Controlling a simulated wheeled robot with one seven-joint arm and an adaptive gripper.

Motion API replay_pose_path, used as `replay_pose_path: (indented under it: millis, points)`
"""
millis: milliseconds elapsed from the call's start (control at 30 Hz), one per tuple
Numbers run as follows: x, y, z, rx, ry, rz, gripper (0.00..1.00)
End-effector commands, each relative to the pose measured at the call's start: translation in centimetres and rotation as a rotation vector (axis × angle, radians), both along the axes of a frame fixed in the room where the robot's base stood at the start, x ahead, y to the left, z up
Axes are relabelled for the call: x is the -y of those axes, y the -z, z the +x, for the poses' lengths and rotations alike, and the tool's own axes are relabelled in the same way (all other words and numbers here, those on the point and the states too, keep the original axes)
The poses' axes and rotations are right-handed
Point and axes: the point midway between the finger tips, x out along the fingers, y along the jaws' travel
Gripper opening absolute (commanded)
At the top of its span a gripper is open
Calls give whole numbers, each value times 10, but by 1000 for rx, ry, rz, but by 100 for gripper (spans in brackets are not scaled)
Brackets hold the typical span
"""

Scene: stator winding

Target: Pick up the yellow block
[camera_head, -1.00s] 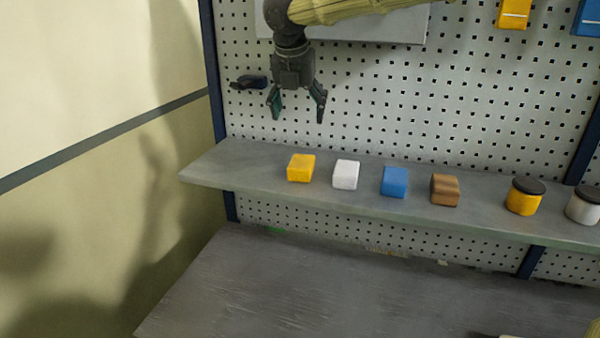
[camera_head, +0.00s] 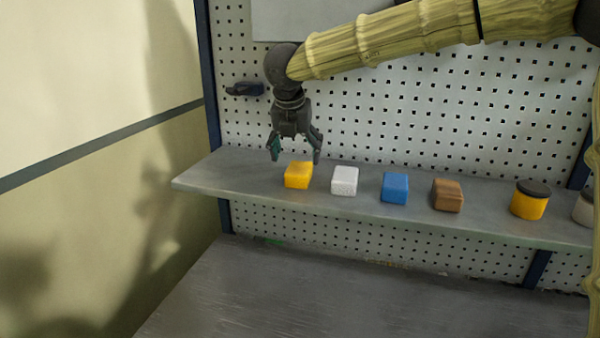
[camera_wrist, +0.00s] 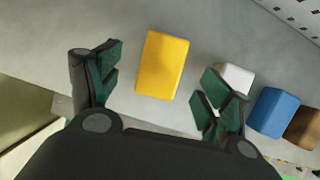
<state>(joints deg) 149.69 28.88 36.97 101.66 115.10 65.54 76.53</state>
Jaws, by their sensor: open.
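The yellow block (camera_head: 298,175) sits on the grey shelf (camera_head: 235,172), leftmost in a row of blocks. My gripper (camera_head: 296,158) points down just above it in the head view, fingers apart and empty. In the wrist view the yellow block (camera_wrist: 163,65) lies between the lines of my two open fingers, a little beyond my gripper (camera_wrist: 153,92). It is slightly tilted relative to the fingers there. The fingers do not appear to touch it.
A white block (camera_head: 344,181) stands to the right of the yellow one, close to the right finger in the wrist view. A blue block (camera_head: 395,188), a brown block (camera_head: 447,195) and a yellow jar (camera_head: 529,200) follow. A pegboard (camera_head: 400,130) rises behind the shelf.

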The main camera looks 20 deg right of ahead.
Motion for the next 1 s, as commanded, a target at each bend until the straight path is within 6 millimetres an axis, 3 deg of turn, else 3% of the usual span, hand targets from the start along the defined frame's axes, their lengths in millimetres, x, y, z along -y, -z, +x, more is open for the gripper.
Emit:
replay_pose_path:
  millis: [500,1000]
  points:
    - [12,48,12,-1,1,1,79]
    - [12,54,13,1,1,1,79]
